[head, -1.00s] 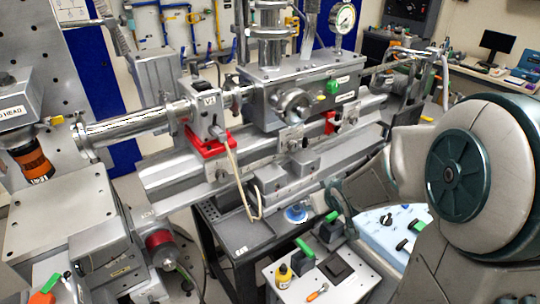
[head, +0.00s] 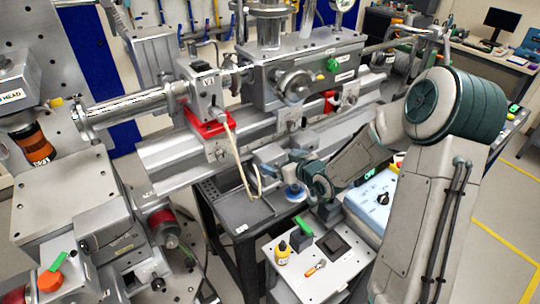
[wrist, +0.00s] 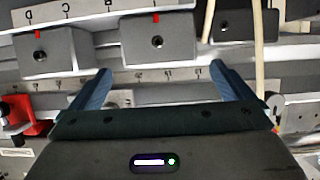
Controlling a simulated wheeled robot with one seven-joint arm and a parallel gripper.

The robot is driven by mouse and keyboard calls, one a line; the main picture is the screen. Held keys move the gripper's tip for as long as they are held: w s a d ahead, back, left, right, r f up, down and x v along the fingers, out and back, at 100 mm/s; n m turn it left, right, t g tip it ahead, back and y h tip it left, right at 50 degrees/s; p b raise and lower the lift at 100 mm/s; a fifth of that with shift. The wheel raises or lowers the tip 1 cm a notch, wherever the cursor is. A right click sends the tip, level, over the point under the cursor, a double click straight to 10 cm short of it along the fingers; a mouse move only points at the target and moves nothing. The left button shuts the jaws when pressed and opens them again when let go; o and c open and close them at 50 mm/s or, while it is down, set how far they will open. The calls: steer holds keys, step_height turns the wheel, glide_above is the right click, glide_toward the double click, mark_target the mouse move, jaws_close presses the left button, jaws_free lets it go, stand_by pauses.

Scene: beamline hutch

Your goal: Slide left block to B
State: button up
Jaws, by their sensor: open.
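Grey metal blocks sit along a rail with lettered marks. In the wrist view one block (wrist: 158,42) is at the centre, another (wrist: 45,50) is at the left and a darker one (wrist: 245,22) is at the right. Each of the first two has a round hole and a red mark on top. My gripper (wrist: 160,68) is open and empty, its blue fingers pointing at the central block, one to each side. I cannot tell whether they touch it. The letters appear upside down; B is not clearly readable. In the head view my gripper (head: 284,162) is low at the rail front and partly hides the blocks.
A cream cable (head: 238,155) hangs left of my gripper and shows at the right in the wrist view (wrist: 260,60). A red bracket (head: 208,124) is on the rail.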

mark_target(270, 155)
steer(key=p+x, duration=0.1)
steer(key=x, duration=0.6)
steer(key=shift+w+a, duration=0.1)
steer(key=shift+w, duration=0.05)
steer(key=shift+f, duration=0.1)
steer(key=c, duration=1.3)
